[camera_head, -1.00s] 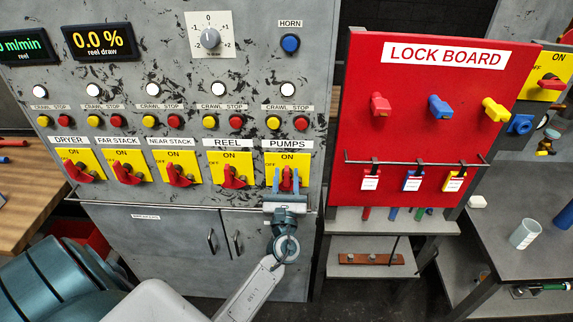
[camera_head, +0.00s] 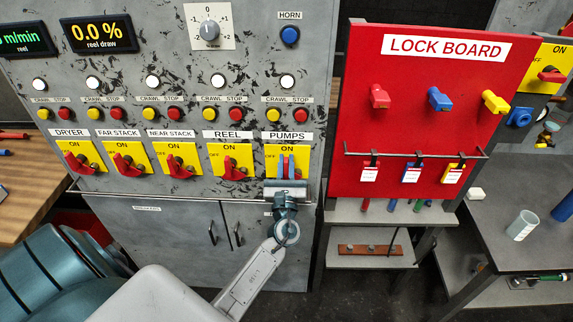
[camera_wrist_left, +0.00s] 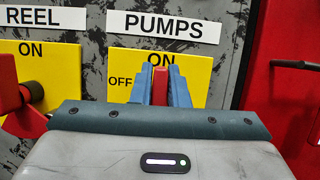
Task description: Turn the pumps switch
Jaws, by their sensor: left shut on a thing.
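The pumps switch is a red handle (camera_wrist_left: 160,84) on a yellow plate (camera_head: 303,160) under the PUMPS label (camera_head: 287,135). The plate is marked ON at the top and OFF at the left. My left gripper (camera_head: 286,167) faces the panel from below, its two blue fingers shut on the red handle, one on each side. In the left wrist view the handle stands about upright between the fingertips (camera_wrist_left: 160,88), below the ON mark. The gripper body hides the lower part of the plate. My right gripper is not in view.
The REEL switch (camera_head: 231,168) sits just left of PUMPS. A rail (camera_head: 130,193) runs along the panel below the switches. The red lock board (camera_head: 400,130) with hanging tagged locks stands to the right.

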